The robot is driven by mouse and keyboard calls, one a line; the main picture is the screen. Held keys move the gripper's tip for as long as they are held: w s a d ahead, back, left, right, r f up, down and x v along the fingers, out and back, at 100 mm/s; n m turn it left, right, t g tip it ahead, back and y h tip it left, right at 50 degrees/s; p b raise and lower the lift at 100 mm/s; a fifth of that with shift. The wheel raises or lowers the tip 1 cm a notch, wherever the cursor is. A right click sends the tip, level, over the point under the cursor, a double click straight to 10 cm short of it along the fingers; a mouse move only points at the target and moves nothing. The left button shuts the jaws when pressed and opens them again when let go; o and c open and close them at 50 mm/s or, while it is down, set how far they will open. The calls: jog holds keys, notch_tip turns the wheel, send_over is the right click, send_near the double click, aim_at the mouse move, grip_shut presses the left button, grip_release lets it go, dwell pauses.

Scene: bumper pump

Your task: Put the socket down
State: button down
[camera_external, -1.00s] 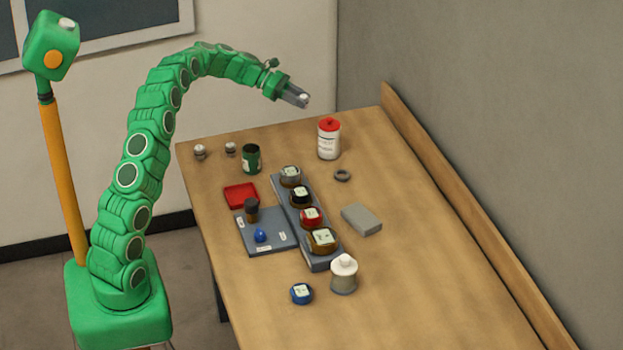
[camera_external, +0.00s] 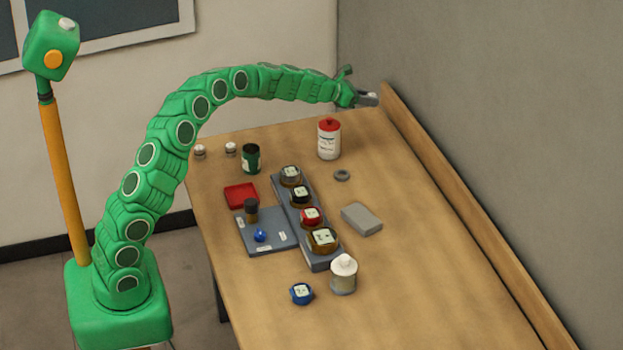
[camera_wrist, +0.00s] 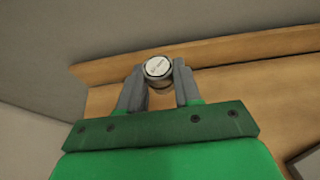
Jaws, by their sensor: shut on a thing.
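My gripper (camera_external: 368,98) is at the far right corner of the table, above its surface, next to the wooden back ledge. In the wrist view my gripper (camera_wrist: 160,92) is shut on the socket (camera_wrist: 157,67), a small round metal piece with a pale top face, held between the two grey fingertips. The table top (camera_external: 420,240) lies below the gripper.
A white bottle with a red cap (camera_external: 329,140) stands just left of and below the gripper. A dark ring (camera_external: 342,175), a grey block (camera_external: 361,219) and a rack (camera_external: 318,262) of several jars are nearer. Two small metal pieces (camera_external: 230,148) sit at the far left. The right side is clear.

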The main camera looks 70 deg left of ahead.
jog(key=shift+w+d+n+g+y, duration=0.9)
jog(key=shift+w+d+n+y, duration=0.55)
jog(key=shift+d+n+y, duration=2.65)
jog(key=s+d+f+n+g+y, duration=0.1)
jog(key=s+d+n+g+y, duration=0.15)
jog(key=s+d, duration=0.55)
jog(key=s+d+f+n+g+y, duration=0.15)
jog(key=s+d+n+g, duration=0.35)
jog(key=d, duration=0.6)
jog(key=m+t, duration=0.1)
jog(key=m, duration=0.1)
send_over(403, 203)
jog(key=shift+w+f, duration=0.1)
jog(key=shift+f, duration=8.35)
